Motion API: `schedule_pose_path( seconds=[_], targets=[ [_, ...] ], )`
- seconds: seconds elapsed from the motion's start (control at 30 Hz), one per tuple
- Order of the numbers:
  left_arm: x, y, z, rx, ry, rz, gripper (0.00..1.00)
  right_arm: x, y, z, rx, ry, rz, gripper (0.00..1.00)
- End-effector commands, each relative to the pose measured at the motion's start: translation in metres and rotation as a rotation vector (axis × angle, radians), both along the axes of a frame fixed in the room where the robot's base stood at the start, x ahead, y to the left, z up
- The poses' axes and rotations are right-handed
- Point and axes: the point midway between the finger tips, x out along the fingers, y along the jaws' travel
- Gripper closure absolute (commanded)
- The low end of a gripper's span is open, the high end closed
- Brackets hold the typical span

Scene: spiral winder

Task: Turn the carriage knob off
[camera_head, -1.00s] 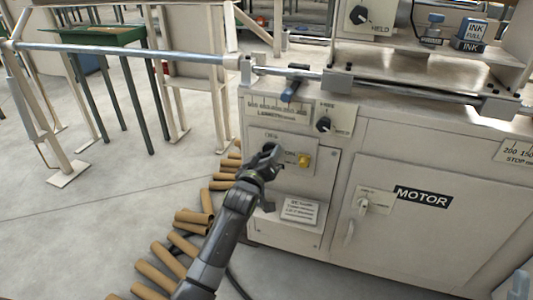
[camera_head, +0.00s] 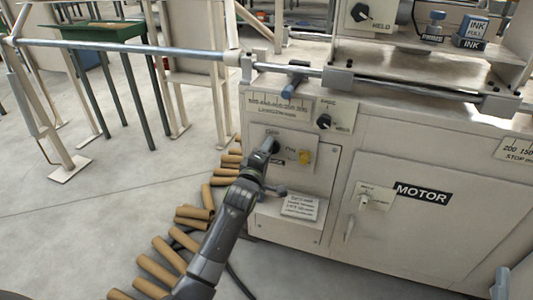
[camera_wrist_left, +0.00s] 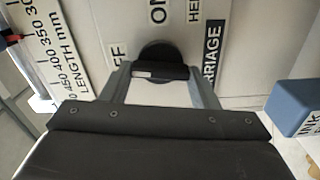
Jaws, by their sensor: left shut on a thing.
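The carriage knob (camera_wrist_left: 165,52) is a round black knob with a raised bar, in the left wrist view. The bar lies across that picture between my two fingers, with a small pale mark near its left end. An OFF label is partly visible to its left, ON is above and a CARRIAGE label is to the right. My left gripper (camera_head: 270,146) is at the upper left of the machine's front panel in the head view and is shut on this knob, largely hiding it there. A small grey part (camera_head: 500,284) at the lower right edge may belong to my right arm; no jaws can be made out.
A black knob (camera_head: 324,121) is above on the cream machine. The motor switch (camera_head: 364,202) is on the right door. Brown tubes (camera_head: 160,268) lie on the floor left of my arm.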

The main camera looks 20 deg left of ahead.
Motion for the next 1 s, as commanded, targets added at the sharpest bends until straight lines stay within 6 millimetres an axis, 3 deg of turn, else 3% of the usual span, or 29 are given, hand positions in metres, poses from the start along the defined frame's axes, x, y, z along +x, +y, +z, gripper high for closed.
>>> schedule_pose_path(
  seconds=[0.4, 0.9, 0.93, 1.0],
  targets=[
    [0.000, 0.000, -0.001, -0.158, 0.005, 0.000, 0.68, -0.006, 0.003, 0.010, -0.018, -0.065, 0.004, 0.64],
    [0.000, 0.000, -0.001, -0.174, 0.006, 0.000, 0.68, -0.005, 0.004, 0.014, -0.021, -0.085, 0.008, 0.64],
    [0.000, 0.000, -0.001, -0.175, 0.006, 0.000, 0.42, -0.005, 0.004, 0.014, -0.021, -0.085, 0.008, 0.64],
    [0.000, 0.000, -0.001, -0.174, 0.006, 0.000, 0.32, -0.005, 0.004, 0.014, -0.021, -0.083, 0.008, 0.64]
  ],
)
